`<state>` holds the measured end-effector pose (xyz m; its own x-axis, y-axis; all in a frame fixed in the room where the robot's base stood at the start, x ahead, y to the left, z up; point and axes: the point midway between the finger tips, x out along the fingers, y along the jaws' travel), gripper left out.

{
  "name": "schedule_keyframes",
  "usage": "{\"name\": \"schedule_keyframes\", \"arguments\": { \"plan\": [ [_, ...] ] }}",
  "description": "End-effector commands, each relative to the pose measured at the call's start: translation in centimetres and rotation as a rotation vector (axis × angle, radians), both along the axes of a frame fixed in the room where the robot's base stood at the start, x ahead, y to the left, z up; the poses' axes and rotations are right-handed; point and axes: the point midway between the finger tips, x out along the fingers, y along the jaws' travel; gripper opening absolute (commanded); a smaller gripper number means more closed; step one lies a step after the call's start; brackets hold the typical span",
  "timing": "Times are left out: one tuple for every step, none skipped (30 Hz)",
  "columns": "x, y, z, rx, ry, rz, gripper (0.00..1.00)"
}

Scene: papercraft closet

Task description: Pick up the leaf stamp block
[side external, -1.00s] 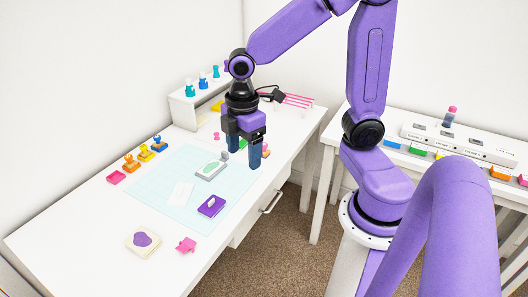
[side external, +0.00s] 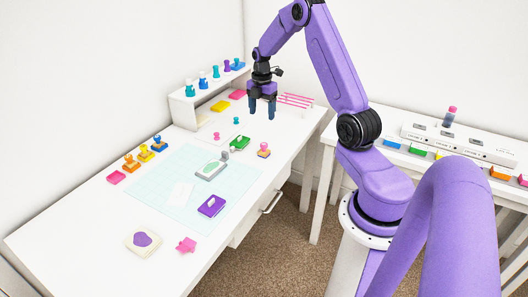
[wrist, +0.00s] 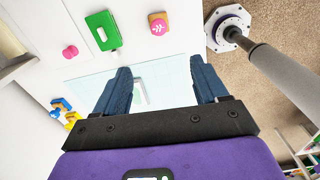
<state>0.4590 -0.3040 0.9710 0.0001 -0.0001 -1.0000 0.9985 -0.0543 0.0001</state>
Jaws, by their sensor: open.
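A small orange block with a pink top (side external: 263,150) stands on the desk near its right edge, beside the green pad. In the wrist view the block (wrist: 158,23) shows a white leaf-like mark on its pink face, so it looks like the leaf stamp block. My gripper (side external: 262,110) is open and empty, above the back part of the desk, beyond the block and apart from it. In the wrist view the gripper's two blue fingers (wrist: 160,72) are spread with nothing between them, and the block lies beyond the fingertips.
The green pad (side external: 239,143) and a pink knob (side external: 217,136) lie to the block's left. A pale cutting mat (side external: 165,160) holds a grey stamp piece (side external: 211,168) and a purple pad (side external: 212,206). A shelf (side external: 189,106) with several stamps and a rack of pink rods (side external: 295,99) stand behind.

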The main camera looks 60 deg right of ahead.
Motion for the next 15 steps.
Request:
{"name": "schedule_keyframes", "arguments": {
  "plan": [
    [-0.2,-0.6,-0.3,0.001,0.001,0.003,0.72],
    [-0.2,-0.7,-0.4,0.001,0.002,0.005,0.72],
    [-0.2,-0.9,-0.7,0.001,0.002,0.007,0.72],
    [-0.3,-0.9,-1.0,0.001,0.002,0.008,0.72],
    [-0.3,-1.0,-1.3,0.001,0.002,0.009,0.72],
    [-0.3,-0.9,-1.9,0.002,0.004,0.009,0.72],
    [-0.3,-0.9,-2.4,0.002,0.004,0.009,0.72],
    [-0.3,-0.9,-2.9,0.002,0.004,0.009,0.72],
    [-0.3,-0.9,-3.7,0.003,0.005,0.008,0.72],
    [-0.3,-0.9,-4.3,0.002,0.004,0.009,0.72],
    [-0.3,-0.9,-4.9,0.003,0.005,0.009,0.72],
    [-0.3,-0.9,-5.6,0.002,0.004,0.009,0.72],
    [-0.3,-0.8,-6.2,0.003,0.005,0.009,0.72],
    [-0.3,-0.9,-6.7,0.002,0.004,0.009,0.72],
    [-0.3,-0.8,-7.5,0.003,0.005,0.009,0.72]
  ]
}}
